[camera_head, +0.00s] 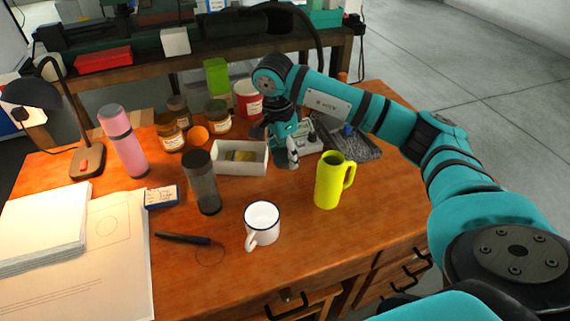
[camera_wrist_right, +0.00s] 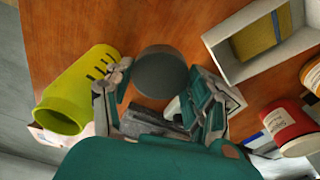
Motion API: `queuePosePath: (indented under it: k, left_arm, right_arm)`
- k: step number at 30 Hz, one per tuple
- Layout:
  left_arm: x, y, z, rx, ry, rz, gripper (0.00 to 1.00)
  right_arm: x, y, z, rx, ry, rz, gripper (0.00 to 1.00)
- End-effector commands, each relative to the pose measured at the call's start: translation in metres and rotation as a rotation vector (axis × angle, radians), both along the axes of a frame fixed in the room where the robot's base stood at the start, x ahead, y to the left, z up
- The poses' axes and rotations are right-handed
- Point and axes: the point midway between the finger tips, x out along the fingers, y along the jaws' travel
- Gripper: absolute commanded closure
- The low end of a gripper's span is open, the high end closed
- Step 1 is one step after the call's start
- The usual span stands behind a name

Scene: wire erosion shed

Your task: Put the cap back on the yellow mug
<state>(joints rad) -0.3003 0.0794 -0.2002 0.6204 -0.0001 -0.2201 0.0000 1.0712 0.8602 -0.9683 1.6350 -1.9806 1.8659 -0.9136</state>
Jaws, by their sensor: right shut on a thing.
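The yellow mug (camera_head: 329,182) stands upright on the wooden table with its handle to the right. Its top looks open in the head view. It also shows at the left of the right wrist view (camera_wrist_right: 78,92). My right gripper (camera_head: 285,160) is behind and left of the mug, beside the white tray. In the right wrist view its fingers (camera_wrist_right: 160,80) are shut on a round dark grey cap (camera_wrist_right: 160,70). I cannot make out the cap in the head view. My left gripper is in neither view.
A white enamel mug (camera_head: 262,222) and a dark grey tumbler (camera_head: 202,182) stand left of the yellow mug. The white tray (camera_head: 227,170) holds a yellowish block. A power strip (camera_head: 308,139) and grey cloth (camera_head: 352,143) lie behind. The table right of the mug is clear.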

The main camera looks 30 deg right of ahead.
Motion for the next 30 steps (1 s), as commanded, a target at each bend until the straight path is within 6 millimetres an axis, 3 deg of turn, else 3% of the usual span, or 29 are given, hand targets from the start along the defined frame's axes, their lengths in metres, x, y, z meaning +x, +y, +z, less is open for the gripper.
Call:
queuePosePath:
  k: [12,16,22,30]
  left_arm:
    - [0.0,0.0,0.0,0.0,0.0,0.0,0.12]
    - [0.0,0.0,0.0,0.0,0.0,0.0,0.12]
    - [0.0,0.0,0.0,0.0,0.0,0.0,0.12]
    - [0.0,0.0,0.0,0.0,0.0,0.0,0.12]
  right_arm:
    - [0.0,0.0,0.004,0.001,0.0,0.001,0.73]
    - [-0.005,0.009,0.004,0.001,-0.002,0.089,0.73]
    - [-0.04,0.055,0.002,0.0,-0.005,0.575,0.73]
    - [-0.122,0.119,-0.002,0.0,0.001,1.377,0.73]
